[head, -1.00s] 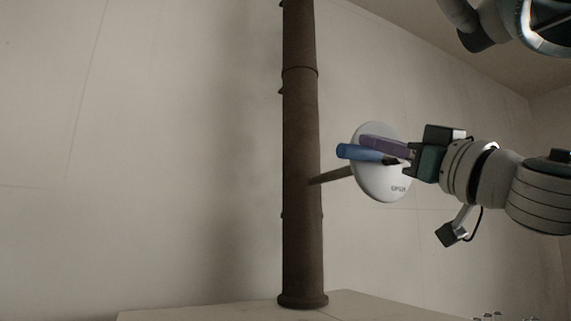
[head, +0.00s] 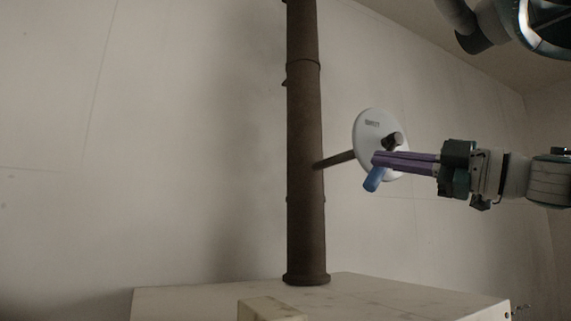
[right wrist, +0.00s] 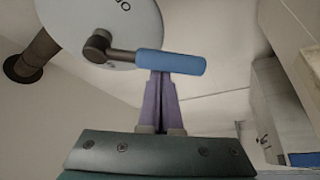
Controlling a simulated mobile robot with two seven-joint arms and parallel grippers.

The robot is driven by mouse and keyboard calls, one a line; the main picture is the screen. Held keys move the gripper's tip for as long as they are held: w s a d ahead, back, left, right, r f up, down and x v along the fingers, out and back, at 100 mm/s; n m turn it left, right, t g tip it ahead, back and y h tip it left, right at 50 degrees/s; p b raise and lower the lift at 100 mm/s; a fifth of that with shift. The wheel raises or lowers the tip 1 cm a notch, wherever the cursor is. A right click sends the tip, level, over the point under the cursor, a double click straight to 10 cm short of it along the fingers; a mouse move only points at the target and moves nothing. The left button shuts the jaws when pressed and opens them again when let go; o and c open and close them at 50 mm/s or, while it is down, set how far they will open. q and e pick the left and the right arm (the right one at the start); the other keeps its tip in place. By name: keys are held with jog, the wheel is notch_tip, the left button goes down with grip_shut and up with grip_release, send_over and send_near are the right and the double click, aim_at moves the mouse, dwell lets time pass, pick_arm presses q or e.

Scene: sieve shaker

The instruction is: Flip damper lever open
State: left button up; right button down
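A white round damper plate (head: 366,127) with small lettering sits on a rod from the brown pipe (head: 305,170). The lever's dark hub (head: 395,139) is on the plate's face, and its blue handle (head: 373,180) points down in the head view. The blue handle (right wrist: 170,62) also shows in the right wrist view, lying across the purple fingertips. My right gripper (head: 376,159) has its fingers together at the handle. In the wrist view the fingertips (right wrist: 161,74) are against or just beside the handle, not around it. Contact cannot be told. My left gripper is not in view.
A pale cabinet top (head: 400,296) lies below the pipe's foot, with a small block (head: 270,309) at its front. The plain wall (head: 180,150) is behind. The space left of the pipe is clear.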

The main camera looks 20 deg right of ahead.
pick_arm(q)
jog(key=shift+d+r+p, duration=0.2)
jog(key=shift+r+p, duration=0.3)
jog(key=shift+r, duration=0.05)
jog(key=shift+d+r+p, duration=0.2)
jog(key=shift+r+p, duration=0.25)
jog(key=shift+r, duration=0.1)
pick_arm(e)
jog(key=d+n, duration=0.1)
jog(key=d+f+n+g, duration=0.1)
jog(key=n, duration=0.1)
jog(key=d+f+n+g, duration=0.1)
jog(key=shift+w+n, duration=0.15)
jog(key=shift+n, duration=0.15)
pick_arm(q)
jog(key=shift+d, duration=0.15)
